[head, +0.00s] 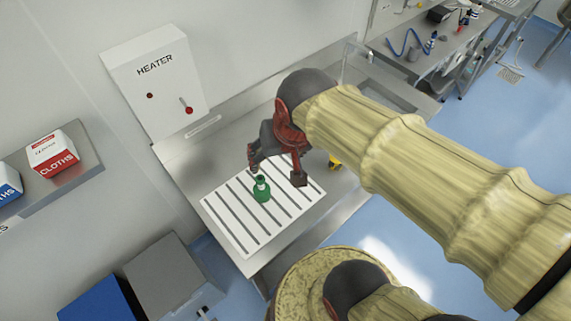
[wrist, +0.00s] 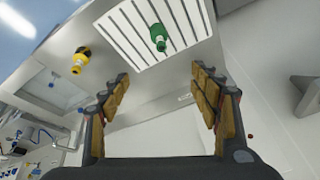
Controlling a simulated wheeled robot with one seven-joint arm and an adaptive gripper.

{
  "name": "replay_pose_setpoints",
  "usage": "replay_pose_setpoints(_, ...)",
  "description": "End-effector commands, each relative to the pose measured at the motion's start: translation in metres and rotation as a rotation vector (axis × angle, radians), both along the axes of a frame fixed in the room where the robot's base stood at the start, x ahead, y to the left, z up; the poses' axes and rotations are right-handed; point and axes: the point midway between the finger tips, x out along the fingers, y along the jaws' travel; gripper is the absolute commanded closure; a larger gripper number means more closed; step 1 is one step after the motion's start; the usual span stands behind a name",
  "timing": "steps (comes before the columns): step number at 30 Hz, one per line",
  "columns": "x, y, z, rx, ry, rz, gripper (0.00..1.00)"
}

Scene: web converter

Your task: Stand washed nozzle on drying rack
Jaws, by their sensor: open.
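A green nozzle (head: 262,191) stands upright on the white slatted drying rack (head: 232,228). In the wrist view the green nozzle (wrist: 158,37) is beyond my fingertips, over the slats of the rack (wrist: 109,25). A yellow and black nozzle (wrist: 80,62) is on the steel surface beside the rack; the head view shows only part of this yellow nozzle (head: 335,163) behind my arm. My gripper (head: 276,176) is open and empty, near the green nozzle and apart from it. Both fingers of my gripper (wrist: 160,76) show in the wrist view with nothing between them.
A white heater box (head: 155,80) is on the wall behind the steel counter (head: 190,160). A sink with a tap (head: 352,55) is at the counter's far end. A shelf with cloth boxes (head: 53,158) is at left. Grey and blue bins (head: 165,270) stand below.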

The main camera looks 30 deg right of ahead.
Motion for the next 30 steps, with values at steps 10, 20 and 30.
replay_pose_setpoints(10, -0.047, 0.000, 0.024, -0.118, -0.108, 0.249, 0.38)
replay_pose_setpoints(20, -0.047, 0.000, 0.021, -0.118, -0.107, 0.250, 0.38)
replay_pose_setpoints(30, -0.047, 0.000, -0.040, -0.118, -0.107, 0.249, 0.38)
